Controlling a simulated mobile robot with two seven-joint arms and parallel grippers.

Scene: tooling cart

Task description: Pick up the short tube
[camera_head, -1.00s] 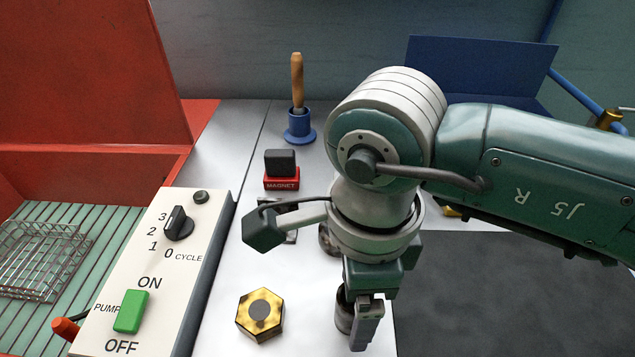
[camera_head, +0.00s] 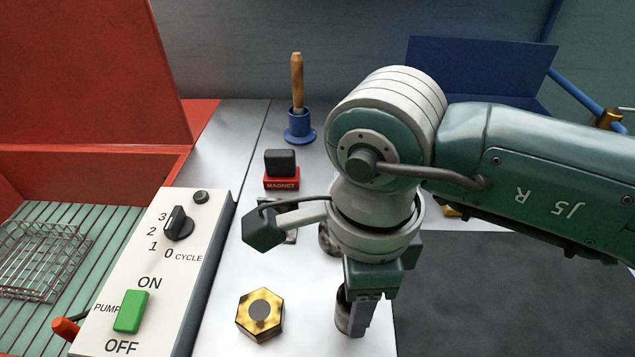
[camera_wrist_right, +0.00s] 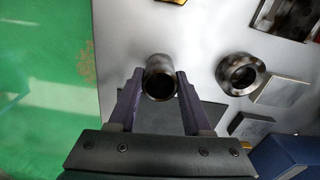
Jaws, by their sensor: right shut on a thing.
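The short tube is a dark metal cylinder with an open bore. In the right wrist view the short tube (camera_wrist_right: 160,79) stands between the two fingers of my right gripper (camera_wrist_right: 157,88), which is shut on it. In the head view my right gripper (camera_head: 357,318) points down at the front of the cart top, and a part of the tube (camera_head: 342,312) shows beside the finger. I cannot tell whether the tube touches the surface. My left gripper is not in view.
A brass hex nut (camera_head: 260,314) lies left of my right gripper. A red magnet block (camera_head: 281,170) and a blue holder with a wooden-handled tool (camera_head: 299,126) stand farther back. The pump control box (camera_head: 155,265) is at left. A metal ring (camera_wrist_right: 241,74) lies nearby. A dark mat (camera_head: 500,295) is at right.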

